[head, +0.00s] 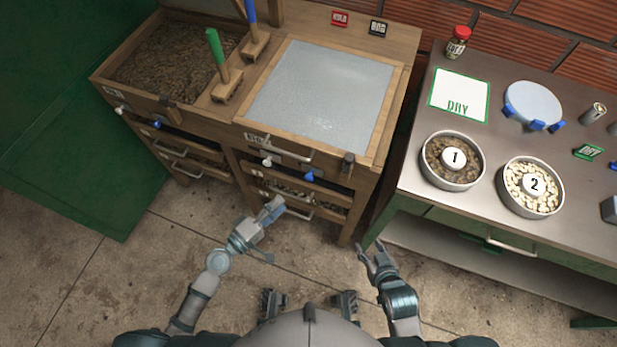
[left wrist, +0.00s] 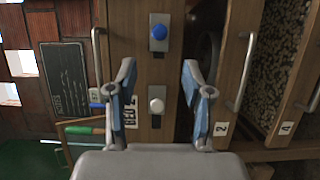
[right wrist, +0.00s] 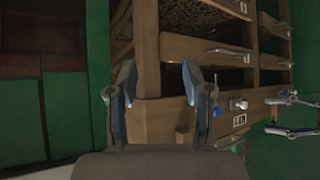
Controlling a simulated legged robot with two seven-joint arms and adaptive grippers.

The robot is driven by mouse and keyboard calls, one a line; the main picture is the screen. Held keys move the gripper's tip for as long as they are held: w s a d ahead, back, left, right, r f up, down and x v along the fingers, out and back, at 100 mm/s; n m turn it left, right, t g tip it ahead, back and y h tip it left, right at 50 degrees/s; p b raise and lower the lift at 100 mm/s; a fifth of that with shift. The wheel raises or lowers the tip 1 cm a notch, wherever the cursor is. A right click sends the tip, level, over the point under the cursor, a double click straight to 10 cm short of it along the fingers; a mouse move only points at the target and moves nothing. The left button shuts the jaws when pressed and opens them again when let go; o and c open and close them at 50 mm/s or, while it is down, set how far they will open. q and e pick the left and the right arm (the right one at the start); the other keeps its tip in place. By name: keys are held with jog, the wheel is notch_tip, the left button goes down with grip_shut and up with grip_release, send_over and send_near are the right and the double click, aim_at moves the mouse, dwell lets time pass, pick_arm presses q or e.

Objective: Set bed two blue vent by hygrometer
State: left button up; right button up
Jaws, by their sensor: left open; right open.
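The right-hand bed of the wooden cabinet has a pale, speckled top panel (head: 325,95). On its front are a white knob (head: 267,161) and a blue knob (head: 309,175). In the left wrist view, the blue knob (left wrist: 159,31) stands beyond my fingertips and the white knob (left wrist: 156,105) lies between the fingers. My left gripper (head: 272,213) is open and empty in front of this bed. My right gripper (head: 370,252) is open and empty, lower, near the cabinet's right leg. The right wrist view shows the blue knob (right wrist: 218,112) partly behind a finger. I cannot pick out a hygrometer.
The left bed (head: 170,62) holds dark soil and has its own white and blue knobs. Drawer handles (head: 285,206) jut out below. The metal table (head: 420,110) carries a DRY card (head: 459,96), bowl 1 (head: 452,182) and bowl 2 (head: 508,207). A green panel (head: 90,170) stands left.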

aim_at(309, 180)
pick_arm(q)
jog(key=x, duration=0.3)
jog(key=p+x, duration=0.1)
jog(key=x, duration=0.2)
jog(key=shift+w+d+r, duration=0.15)
jog(key=shift+d+r, duration=0.05)
jog(key=x, duration=0.6)
jog(key=shift+w+d+f+p, duration=0.1)
jog(key=shift+d+f+p, duration=0.15)
jog(key=shift+p, duration=0.1)
jog(key=shift+a, duration=0.1)
pick_arm(e)
jog(key=s+d+f+g+h, duration=0.1)
jog(key=s+d+f+g, duration=0.1)
jog(key=s+g, duration=0.2)
jog(key=s, duration=0.3)
jog(key=shift+d+f+g, duration=0.3)
jog(key=shift+f, duration=0.05)
pick_arm(q)
jog(key=shift+c, duration=0.3)
